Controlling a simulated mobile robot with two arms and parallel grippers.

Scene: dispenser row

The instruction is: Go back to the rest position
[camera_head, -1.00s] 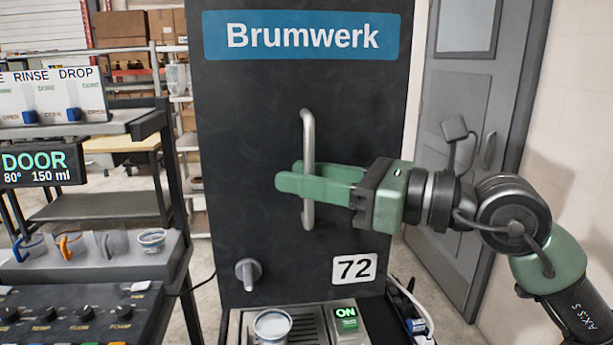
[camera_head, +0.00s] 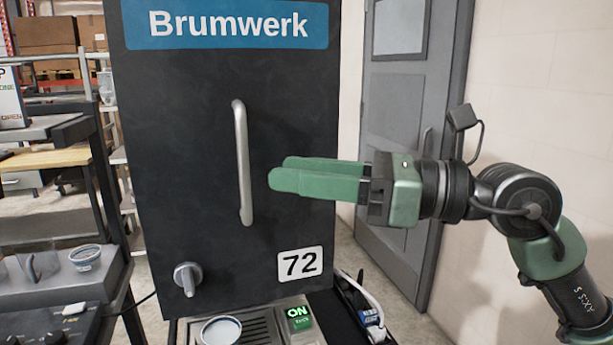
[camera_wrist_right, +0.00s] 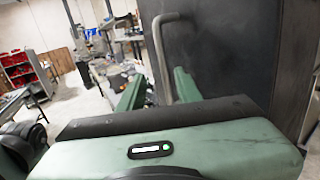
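My right gripper (camera_head: 280,174) is in front of the dark machine door (camera_head: 190,120) in the head view. Its green fingers point left and are open and empty. The door's vertical metal handle (camera_head: 242,160) is just left of the fingertips, with a small gap in the picture. In the right wrist view the fingers (camera_wrist_right: 158,88) stand apart, and the handle (camera_wrist_right: 160,52) shows beyond and between them. The door looks closed. My left gripper is not in view.
A cup (camera_head: 221,331) stands on the drip grille below the door, beside a green ON switch (camera_head: 299,316). A grey knob (camera_head: 188,277) is at the door's lower left. Another cup (camera_head: 85,257) stands on the left rack. A grey room door (camera_head: 405,150) is behind my arm.

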